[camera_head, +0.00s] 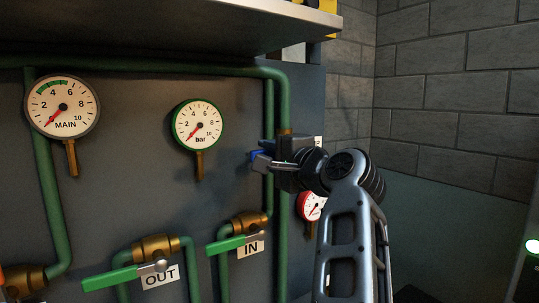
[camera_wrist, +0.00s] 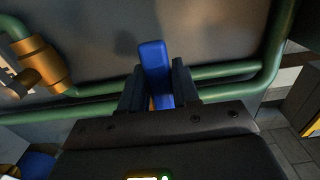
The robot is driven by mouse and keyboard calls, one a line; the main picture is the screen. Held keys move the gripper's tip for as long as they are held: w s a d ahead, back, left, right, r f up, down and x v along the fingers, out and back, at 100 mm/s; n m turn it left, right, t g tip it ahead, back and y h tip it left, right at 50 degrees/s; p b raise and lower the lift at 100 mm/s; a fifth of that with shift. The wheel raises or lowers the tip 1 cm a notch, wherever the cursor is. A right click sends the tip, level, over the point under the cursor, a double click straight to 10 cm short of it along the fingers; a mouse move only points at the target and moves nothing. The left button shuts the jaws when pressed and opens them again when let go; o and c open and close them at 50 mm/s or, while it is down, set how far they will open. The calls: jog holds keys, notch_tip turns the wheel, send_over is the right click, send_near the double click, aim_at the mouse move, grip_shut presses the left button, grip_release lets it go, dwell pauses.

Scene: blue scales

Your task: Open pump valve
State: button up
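The pump valve's blue handle (camera_head: 256,154) shows at my gripper's tip in the head view, by the right-hand vertical green pipe. In the wrist view the blue handle (camera_wrist: 153,62) stands between my two dark fingers and sticks out beyond them. My gripper (camera_head: 268,162) also shows in the wrist view (camera_wrist: 158,88), its fingers close against both sides of the handle. A bit of orange-brown shows beneath the handle. The valve body is mostly hidden behind my gripper, and its label is mostly covered, with only the end showing.
The OUT valve (camera_head: 155,248) and IN valve (camera_head: 248,224), with green handles, sit below left. The MAIN gauge (camera_head: 62,106), bar gauge (camera_head: 198,125) and a red-rimmed gauge (camera_head: 311,205) are on the panel. A shelf (camera_head: 180,25) overhangs above. The brick wall (camera_head: 450,90) is right.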

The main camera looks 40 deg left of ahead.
grip_shut()
jog(key=shift+f, duration=0.15)
jog(key=w+d+f+n+b, duration=0.3)
jog(key=w+f+n+b, duration=0.4)
jog(key=n+b, duration=1.1)
jog(key=shift+w+f, duration=0.15)
jog(key=shift+f, duration=0.25)
dwell(0.6)
jog(key=shift+o, duration=2.2)
grip_release()
jog(key=shift+r, duration=0.1)
